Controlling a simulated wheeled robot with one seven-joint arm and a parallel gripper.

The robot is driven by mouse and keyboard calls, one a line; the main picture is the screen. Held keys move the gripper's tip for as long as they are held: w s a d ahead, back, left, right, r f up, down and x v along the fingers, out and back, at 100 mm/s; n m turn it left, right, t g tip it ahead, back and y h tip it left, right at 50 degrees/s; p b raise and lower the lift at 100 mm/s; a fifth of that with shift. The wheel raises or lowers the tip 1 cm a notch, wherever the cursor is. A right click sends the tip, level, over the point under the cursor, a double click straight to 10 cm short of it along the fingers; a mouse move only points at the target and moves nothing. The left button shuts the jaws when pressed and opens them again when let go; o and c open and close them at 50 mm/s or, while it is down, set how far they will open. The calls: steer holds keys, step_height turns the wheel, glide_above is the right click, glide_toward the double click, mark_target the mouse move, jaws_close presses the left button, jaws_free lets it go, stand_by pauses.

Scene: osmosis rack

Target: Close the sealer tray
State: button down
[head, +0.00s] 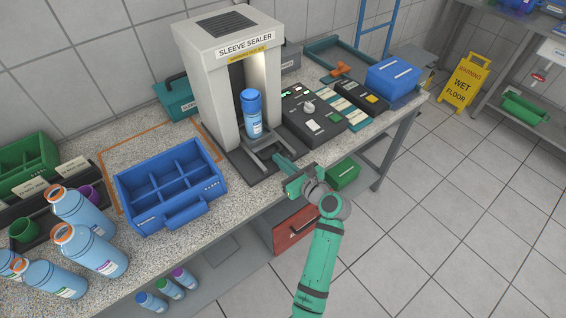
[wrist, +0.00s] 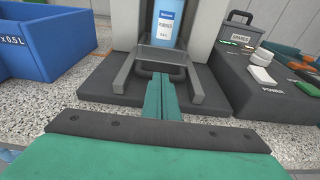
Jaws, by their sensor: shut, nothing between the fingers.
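The sleeve sealer (head: 218,85) is a tall light-grey machine with an open front bay, on the bench. Its tray (head: 268,150) sticks out of the front on two grey rails, and it also shows in the wrist view (wrist: 162,62). A blue bottle (head: 252,118) with a blue cap stands upright on the tray, partly inside the bay; its lower part shows in the wrist view (wrist: 165,35). My gripper (head: 277,160) is teal and shut, with nothing in it. Its fingertips (wrist: 160,80) are right at the tray's front handle; I cannot tell whether they touch it.
A blue divided crate (head: 183,222) stands left of the sealer. A dark control box (head: 312,112) with buttons stands close on the right. Several blue bottles with orange caps (head: 98,250) are at the bench's left end. Open floor lies in front of the bench.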

mark_target(264, 144)
steer(key=x, duration=0.2)
steer(key=r+x, duration=0.1)
steer(key=x, duration=0.4)
steer(key=shift+w+a+r, duration=0.25)
steer(key=shift+w+a, duration=0.05)
steer(key=shift+w, duration=0.05)
steer(key=shift+w+a+r, duration=0.1)
